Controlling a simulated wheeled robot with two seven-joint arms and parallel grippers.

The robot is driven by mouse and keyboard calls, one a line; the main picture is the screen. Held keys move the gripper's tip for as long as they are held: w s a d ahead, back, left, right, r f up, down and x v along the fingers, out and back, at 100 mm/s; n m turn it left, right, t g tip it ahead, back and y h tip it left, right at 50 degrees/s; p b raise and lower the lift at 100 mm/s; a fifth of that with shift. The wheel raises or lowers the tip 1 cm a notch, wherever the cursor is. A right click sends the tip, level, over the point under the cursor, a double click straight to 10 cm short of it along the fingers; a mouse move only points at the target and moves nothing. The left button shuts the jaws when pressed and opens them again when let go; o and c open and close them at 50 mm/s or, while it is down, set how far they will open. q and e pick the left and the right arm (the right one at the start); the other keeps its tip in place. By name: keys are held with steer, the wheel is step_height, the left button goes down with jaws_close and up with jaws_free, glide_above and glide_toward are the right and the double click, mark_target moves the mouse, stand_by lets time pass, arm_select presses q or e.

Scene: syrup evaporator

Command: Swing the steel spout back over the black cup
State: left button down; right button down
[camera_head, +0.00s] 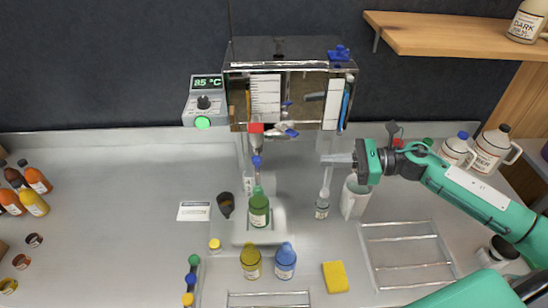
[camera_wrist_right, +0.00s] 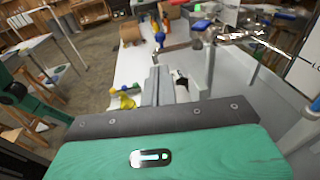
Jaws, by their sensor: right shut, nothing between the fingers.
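The steel spout (camera_head: 257,146) comes down from the front of the steel evaporator, below a red part, with a blue knob on it. It points toward the front, over the green bottle (camera_head: 258,208). The black cup (camera_head: 226,204) stands to the left of that bottle, tilted or seen at an angle. My right gripper (camera_head: 328,158) is right of the spout, raised above the counter, shut and empty, fingers pointing left. In the right wrist view its fingers (camera_wrist_right: 160,85) are together, and a grey bar that looks like the spout (camera_wrist_right: 180,46) lies beyond them. My left gripper is out of view.
Yellow and blue bottles (camera_head: 286,260) stand in front, near a yellow sponge (camera_head: 335,277). A drying rack (camera_head: 408,252) is at right. The left middle counter is clear.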

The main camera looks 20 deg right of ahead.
mark_target(259, 158)
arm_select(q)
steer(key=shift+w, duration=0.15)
